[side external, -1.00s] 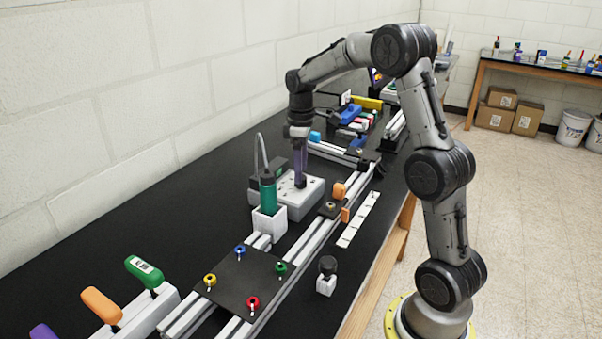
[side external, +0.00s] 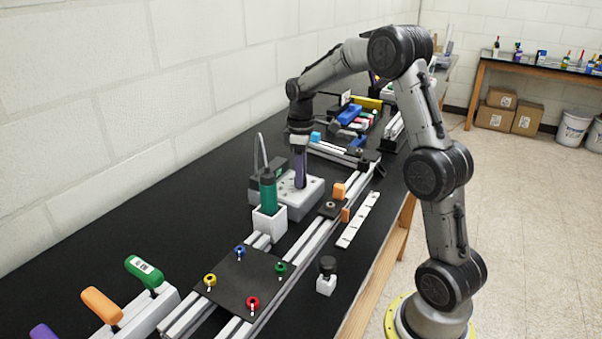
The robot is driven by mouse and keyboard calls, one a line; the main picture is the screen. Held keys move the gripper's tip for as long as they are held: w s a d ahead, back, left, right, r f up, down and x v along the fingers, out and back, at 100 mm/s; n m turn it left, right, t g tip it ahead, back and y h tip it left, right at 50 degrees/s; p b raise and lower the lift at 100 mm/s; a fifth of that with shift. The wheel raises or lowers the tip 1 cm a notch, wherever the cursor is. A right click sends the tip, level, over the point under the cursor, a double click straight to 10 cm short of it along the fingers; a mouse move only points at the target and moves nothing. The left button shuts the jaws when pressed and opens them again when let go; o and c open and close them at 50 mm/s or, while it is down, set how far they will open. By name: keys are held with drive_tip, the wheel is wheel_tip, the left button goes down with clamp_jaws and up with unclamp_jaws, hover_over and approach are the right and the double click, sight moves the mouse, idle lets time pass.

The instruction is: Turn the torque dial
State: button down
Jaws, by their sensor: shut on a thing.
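My gripper (side external: 300,183) points straight down at the top of a pale grey box (side external: 311,198) in the middle of the black bench. Its fingers are shut on the small torque dial on top of this box. The fingers hide most of the dial, so its angle and marks cannot be read. A green-handled driver (side external: 268,190) stands upright in a white holder (side external: 268,223) just in front of the box, close to my gripper but apart from it.
An extrusion frame with a black plate (side external: 243,278) and several coloured knobs lies in front. Coloured handles (side external: 145,270) stand at the lower left. A black knob on a white block (side external: 327,277) and a white strip (side external: 358,219) are at the right. Bare bench lies along the wall.

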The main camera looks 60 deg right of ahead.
drive_tip(key=shift+m, duration=0.3)
drive_tip(key=m, duration=0.4)
drive_tip(key=shift+m, duration=0.3)
drive_tip(key=m, duration=1.1)
drive_tip(key=shift+r, duration=0.1)
drive_tip(key=m, duration=0.4)
drive_tip(key=shift+w+m, duration=0.1)
drive_tip(key=shift+m, duration=0.2)
drive_tip(key=shift+c, duration=2.3)
unclamp_jaws()
